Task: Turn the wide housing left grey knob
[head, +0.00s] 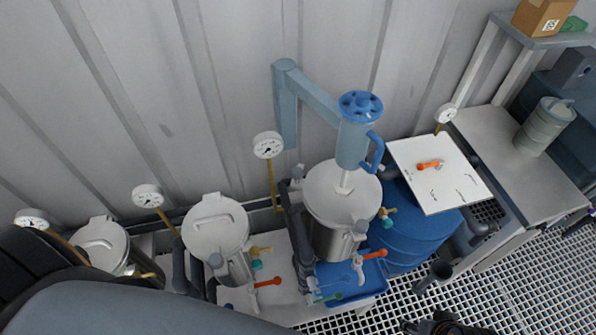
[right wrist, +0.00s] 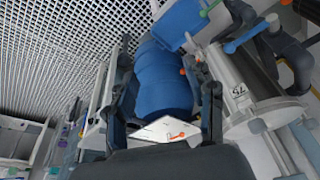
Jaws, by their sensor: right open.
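The wide housing (head: 330,228) is a steel cylinder with a pale lid in the middle of the head view, under a press with a blue handwheel (head: 360,105). A small grey knob (head: 297,172) sits at the left of its lid and another grey knob (head: 361,227) at its front right. My right gripper (right wrist: 158,62) is open in the right wrist view, with a blue barrel (right wrist: 160,88) seen between its fingers and nothing held. A dark part at the bottom edge of the head view may be its arm. My left arm fills the lower left corner; its gripper is out of view.
Two narrower lidded vessels (head: 215,225) (head: 100,243) stand to the left, with gauges on yellow stems. A white board (head: 440,185) with an orange handle lies over the blue barrel. A blue tray (head: 350,282) sits below the housing.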

